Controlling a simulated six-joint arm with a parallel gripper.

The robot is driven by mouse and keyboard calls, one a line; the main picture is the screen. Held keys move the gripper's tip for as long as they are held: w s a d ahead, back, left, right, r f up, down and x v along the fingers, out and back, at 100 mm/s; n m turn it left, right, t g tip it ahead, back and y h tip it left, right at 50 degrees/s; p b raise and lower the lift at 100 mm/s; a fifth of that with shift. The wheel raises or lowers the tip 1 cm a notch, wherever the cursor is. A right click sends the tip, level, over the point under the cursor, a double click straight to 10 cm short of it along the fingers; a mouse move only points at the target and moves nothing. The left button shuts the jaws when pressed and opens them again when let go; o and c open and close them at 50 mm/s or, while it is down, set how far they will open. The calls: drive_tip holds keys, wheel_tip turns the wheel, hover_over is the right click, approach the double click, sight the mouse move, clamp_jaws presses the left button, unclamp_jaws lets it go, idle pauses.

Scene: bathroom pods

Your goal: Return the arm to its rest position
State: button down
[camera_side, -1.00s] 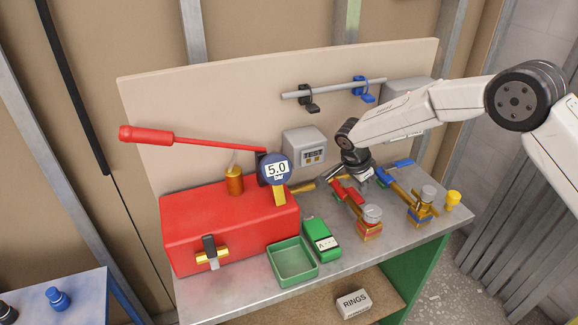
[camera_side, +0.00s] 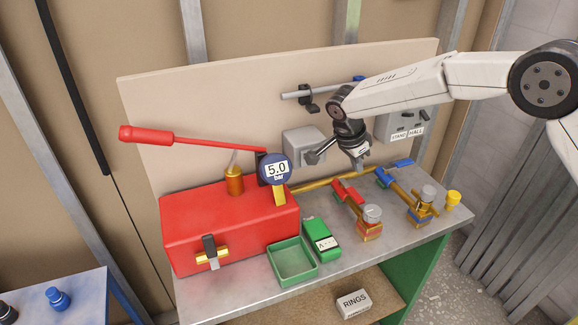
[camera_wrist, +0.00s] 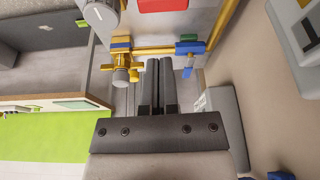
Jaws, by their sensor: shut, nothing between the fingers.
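My gripper (camera_side: 358,160) hangs in the air in front of the backboard, above the brass pipe and the red-handled valve (camera_side: 347,192). In the wrist view my gripper (camera_wrist: 160,62) has its two dark fingers side by side, closed and empty. The blue-handled valve (camera_side: 402,190) stands to the right of the red one on the bench. In the wrist view, brass pipework with a blue handle (camera_wrist: 188,47) lies beyond the fingertips. The arm reaches in from the right, raised over the bench.
A red pump box (camera_side: 230,235) with a gauge (camera_side: 276,169) reading 5.0 bar stands at the left. A green tray (camera_side: 292,262) and a green device (camera_side: 321,239) lie at the front. A rail (camera_side: 297,94) and a grey switch box (camera_side: 405,124) are on the backboard, close to the arm.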

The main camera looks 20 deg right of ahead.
drive_tip(key=shift+s, duration=0.1)
drive_tip(key=s+d+n+t+y, duration=0.1)
drive_tip(key=s+d+n, duration=0.3)
drive_tip(key=s+n, duration=0.4)
drive_tip(key=s+d+n+t+y, duration=0.1)
drive_tip(key=s+d+n, duration=0.3)
drive_tip(key=s+n, duration=0.5)
drive_tip(key=s+y, duration=0.1)
drive_tip(key=s, duration=0.8)
drive_tip(key=shift+d+r+y, duration=0.25)
drive_tip(key=shift+d+y, duration=0.1)
drive_tip(key=shift+y, duration=0.05)
